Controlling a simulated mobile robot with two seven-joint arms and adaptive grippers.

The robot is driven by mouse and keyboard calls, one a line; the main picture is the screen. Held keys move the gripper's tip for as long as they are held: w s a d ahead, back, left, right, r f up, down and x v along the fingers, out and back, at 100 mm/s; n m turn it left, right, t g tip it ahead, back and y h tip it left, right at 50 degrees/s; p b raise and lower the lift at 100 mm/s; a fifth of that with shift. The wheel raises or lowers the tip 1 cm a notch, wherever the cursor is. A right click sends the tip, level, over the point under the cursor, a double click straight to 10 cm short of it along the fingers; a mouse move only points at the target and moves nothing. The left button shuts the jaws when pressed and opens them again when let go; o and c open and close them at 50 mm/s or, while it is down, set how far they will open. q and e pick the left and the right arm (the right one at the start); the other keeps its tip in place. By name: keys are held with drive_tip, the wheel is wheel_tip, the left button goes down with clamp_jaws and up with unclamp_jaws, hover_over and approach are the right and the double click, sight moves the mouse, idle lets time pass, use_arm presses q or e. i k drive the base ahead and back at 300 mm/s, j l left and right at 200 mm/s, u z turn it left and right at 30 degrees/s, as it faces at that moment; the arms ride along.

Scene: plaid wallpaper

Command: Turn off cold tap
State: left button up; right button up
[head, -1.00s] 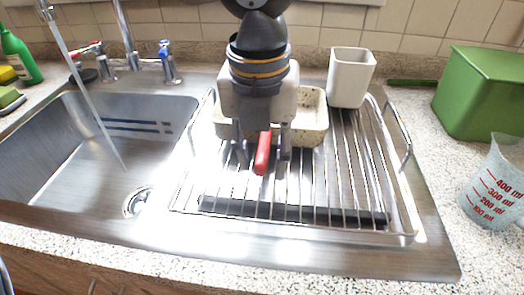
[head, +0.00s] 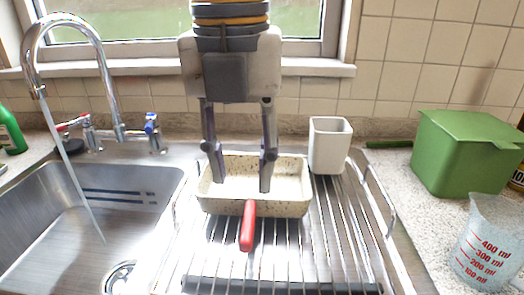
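The cold tap (head: 153,131), with a blue marking, stands to the right of the faucet's spout base. The hot tap (head: 80,127), with a red marking, stands to the left. The chrome faucet (head: 101,62) arches over the sink, and a stream of water (head: 75,180) runs from it into the basin. My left gripper (head: 239,184) hangs fingers down, open and empty. In the picture its fingertips overlap the speckled pan on the drying rack, well to the right of the cold tap. My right gripper is not in view.
The speckled pan (head: 228,205) with a red handle (head: 248,226) sits on the wire drying rack (head: 330,230). A white cup (head: 328,146), a green box (head: 464,150) and a measuring jug (head: 487,245) are to the right. A green bottle (head: 10,131) is at far left.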

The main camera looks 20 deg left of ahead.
sight(152, 119)
drive_tip(key=k, duration=1.5)
